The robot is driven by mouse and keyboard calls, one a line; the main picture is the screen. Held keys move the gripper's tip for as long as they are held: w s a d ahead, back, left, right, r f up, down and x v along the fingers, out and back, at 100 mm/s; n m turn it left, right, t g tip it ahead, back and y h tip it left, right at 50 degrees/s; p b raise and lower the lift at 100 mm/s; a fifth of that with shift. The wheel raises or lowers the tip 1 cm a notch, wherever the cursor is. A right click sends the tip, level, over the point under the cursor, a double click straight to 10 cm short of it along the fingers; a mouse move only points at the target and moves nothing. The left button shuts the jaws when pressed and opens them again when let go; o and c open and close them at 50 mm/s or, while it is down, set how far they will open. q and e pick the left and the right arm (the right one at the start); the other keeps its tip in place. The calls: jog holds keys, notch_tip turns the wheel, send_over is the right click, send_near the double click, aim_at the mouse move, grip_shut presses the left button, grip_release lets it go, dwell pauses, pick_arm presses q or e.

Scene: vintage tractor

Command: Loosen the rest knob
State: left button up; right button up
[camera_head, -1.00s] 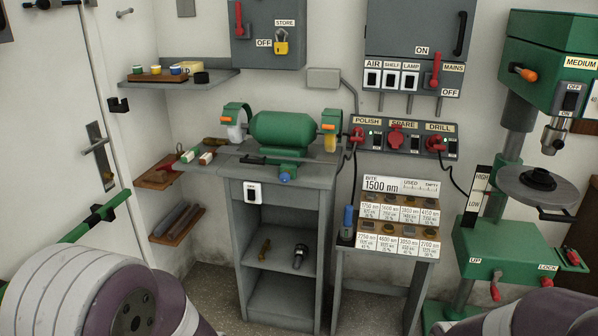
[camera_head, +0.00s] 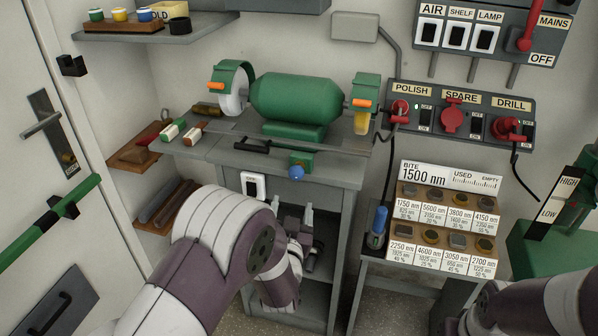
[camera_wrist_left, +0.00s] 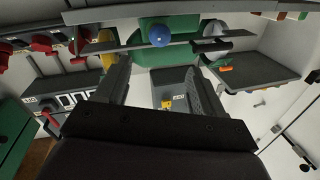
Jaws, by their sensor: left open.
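The bench grinder (camera_head: 297,98) is green and stands on a grey cabinet top. A small blue knob (camera_head: 296,172), which I take for the rest knob, sits on a green block below the grinder's middle, at the front edge. My left gripper (camera_head: 294,213) is below the knob, in front of the cabinet, with its fingers pointing up. In the left wrist view the blue knob (camera_wrist_left: 159,36) shows beyond the fingertips, between the two fingers (camera_wrist_left: 157,85). My right gripper is out of view; only part of that arm shows at lower right.
A switch (camera_head: 253,186) is on the cabinet's front. A rack of labelled samples (camera_head: 445,215) and a socket panel (camera_head: 461,116) stand to the right. A shelf (camera_head: 160,30) hangs at upper left.

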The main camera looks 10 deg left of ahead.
aim_at(295, 178)
pick_arm(q)
jog(key=w, duration=0.4)
jog(key=w+a, duration=0.1)
jog(key=w, duration=0.3)
jog(key=w+a, duration=0.1)
jog(key=w, duration=0.3)
jog(key=shift+w+a+f, duration=0.1)
jog(key=shift+w+f, duration=0.1)
jog(key=shift+f, duration=0.1)
jog(key=shift+s, duration=0.1)
jog(key=shift+c, duration=0.6)
jog(key=c, duration=0.9)
